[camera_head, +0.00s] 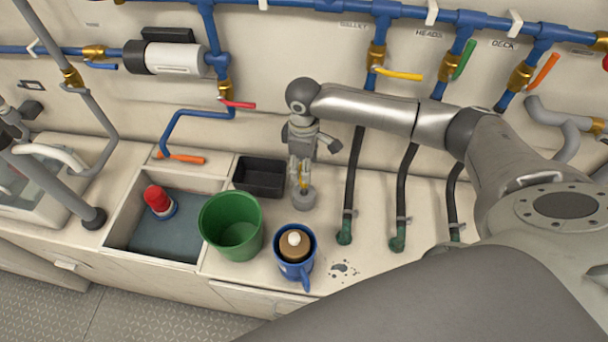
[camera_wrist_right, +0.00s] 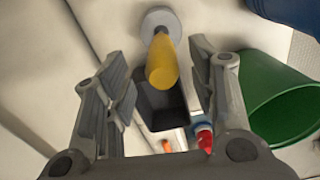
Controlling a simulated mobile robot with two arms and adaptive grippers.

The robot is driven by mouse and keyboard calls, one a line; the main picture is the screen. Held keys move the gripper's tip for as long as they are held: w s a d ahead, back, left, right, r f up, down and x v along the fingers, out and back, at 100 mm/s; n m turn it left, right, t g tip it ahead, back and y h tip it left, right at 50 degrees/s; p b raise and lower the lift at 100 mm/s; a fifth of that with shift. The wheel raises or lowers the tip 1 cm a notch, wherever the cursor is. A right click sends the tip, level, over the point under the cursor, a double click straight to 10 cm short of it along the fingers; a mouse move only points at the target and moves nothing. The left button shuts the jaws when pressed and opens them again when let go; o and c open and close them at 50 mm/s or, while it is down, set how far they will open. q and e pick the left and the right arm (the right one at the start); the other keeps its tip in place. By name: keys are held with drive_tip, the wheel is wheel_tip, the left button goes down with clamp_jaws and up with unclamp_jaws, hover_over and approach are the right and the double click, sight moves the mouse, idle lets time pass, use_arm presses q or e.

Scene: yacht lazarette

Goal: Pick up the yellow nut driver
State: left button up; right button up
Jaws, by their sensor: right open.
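The yellow nut driver (camera_wrist_right: 162,62) stands in a round grey base (camera_wrist_right: 160,20) on the counter. In the head view, only a small yellow part of it (camera_head: 304,184) shows beneath my right gripper (camera_head: 302,168), above the grey base (camera_head: 304,200). In the right wrist view, my right gripper (camera_wrist_right: 160,84) is open, with one finger on each side of the yellow handle's line. The handle's end points toward the gap between the fingers. I cannot tell whether either finger touches it.
A black tray (camera_head: 259,190) and a green bucket (camera_head: 231,229) are left of the base. A blue mug (camera_head: 307,277) stands in front. A red-topped item (camera_head: 158,200) sits in the sink (camera_head: 131,215). Black hoses (camera_head: 353,180) rise at right; blue pipes (camera_head: 282,10) run behind.

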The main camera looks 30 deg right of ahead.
sight(304, 185)
wheel_tip(304, 185, down, 2)
drive_tip(key=shift+s+a+f, duration=0.1)
drive_tip(key=shift+s, duration=0.05)
drive_tip(key=shift+f, duration=0.45)
drive_tip(key=c, duration=0.8)
use_arm(q)
drive_tip(key=shift+w+d+r, duration=0.25)
drive_tip(key=shift+w+r, duration=0.3)
use_arm(e)
clamp_jaws()
